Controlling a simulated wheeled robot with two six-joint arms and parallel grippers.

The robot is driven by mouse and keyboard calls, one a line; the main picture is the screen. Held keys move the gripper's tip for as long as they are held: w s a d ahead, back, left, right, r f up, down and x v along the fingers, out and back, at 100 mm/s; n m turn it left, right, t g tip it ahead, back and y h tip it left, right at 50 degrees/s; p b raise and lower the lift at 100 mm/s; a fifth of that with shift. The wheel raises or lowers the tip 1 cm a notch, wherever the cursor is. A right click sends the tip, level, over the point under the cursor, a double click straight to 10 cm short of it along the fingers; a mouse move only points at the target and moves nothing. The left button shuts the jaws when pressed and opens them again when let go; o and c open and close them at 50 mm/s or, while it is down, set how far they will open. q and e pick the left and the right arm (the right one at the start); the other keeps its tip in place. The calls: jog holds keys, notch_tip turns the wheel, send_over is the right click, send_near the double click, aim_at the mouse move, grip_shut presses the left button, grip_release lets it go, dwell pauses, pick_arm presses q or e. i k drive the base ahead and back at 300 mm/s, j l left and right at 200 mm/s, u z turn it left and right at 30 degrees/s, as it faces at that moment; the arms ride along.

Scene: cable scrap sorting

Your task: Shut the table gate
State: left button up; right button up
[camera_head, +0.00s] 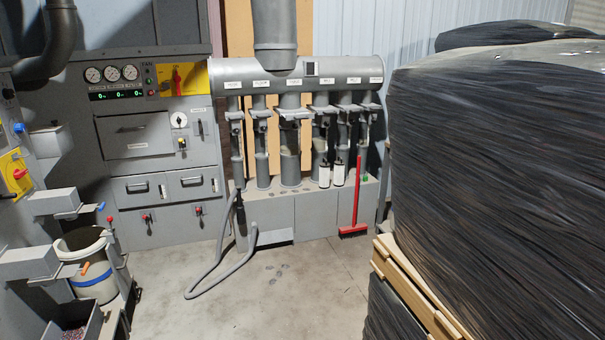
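A grey horizontal duct (345,68) on the far wall carries several vertical pipes, each with a small white label above it. Slide-gate blocks sit near the top of these pipes, such as the larger middle gate (294,117) and the leftmost gate (236,115). The labels are too small to read, so I cannot tell which gate is the table gate. I cannot tell whether any gate is open or shut. Neither of my grippers shows clearly in this view.
A grey control cabinet (132,137) with gauges stands at the left. A grey hose (212,277) lies on the floor before the pipes. A red broom (355,205) leans at their right. Black-wrapped bales (490,150) on a pallet block the right.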

aim_at(290, 116)
jog(key=i+j+u, duration=0.15)
jog(key=i, duration=0.4)
jog(key=i+u, duration=0.1)
jog(key=i, duration=0.45)
jog(key=i+l+u, duration=0.15)
jog(key=i, duration=0.4)
jog(key=i+u, duration=0.15)
jog(key=i, duration=0.45)
jog(key=i+l+u, duration=0.15)
jog(key=i, duration=0.35)
jog(key=i+l+u, duration=0.1)
jog(key=i+l, duration=0.2)
jog(key=i, duration=0.25)
